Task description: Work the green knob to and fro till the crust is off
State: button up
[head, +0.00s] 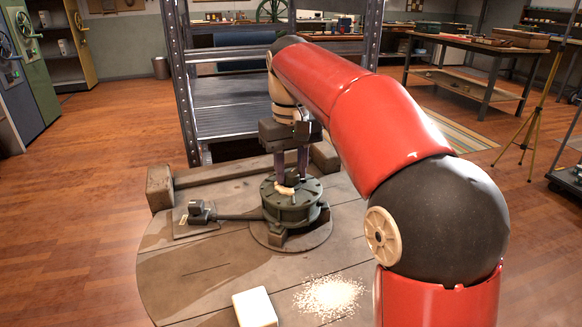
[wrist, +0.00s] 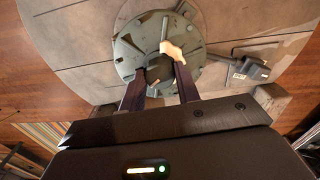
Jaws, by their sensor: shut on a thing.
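A round grey-green metal housing (head: 292,211) stands on the wooden table, with a dark greenish knob (head: 292,179) at the middle of its top. A pale crust (head: 284,191) lies on the top beside the knob; it also shows in the wrist view (wrist: 172,50), at the knob's edge. My gripper (wrist: 158,75) points down from above and is shut on the knob, one dark finger on each side. The fingers hide part of the knob.
A pipe (head: 238,216) runs left from the housing to a small fitting (head: 199,212) on a plate. A white block (head: 255,308) and scattered pale grains (head: 329,296) lie at the table's front. A wooden beam (head: 240,174) edges the back; a metal shelf (head: 240,110) stands behind.

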aim_at(291, 172)
jog(key=shift+r+n, duration=0.1)
jog(key=shift+n, duration=0.8)
jog(key=o, duration=1)
jog(key=shift+r, duration=3.85)
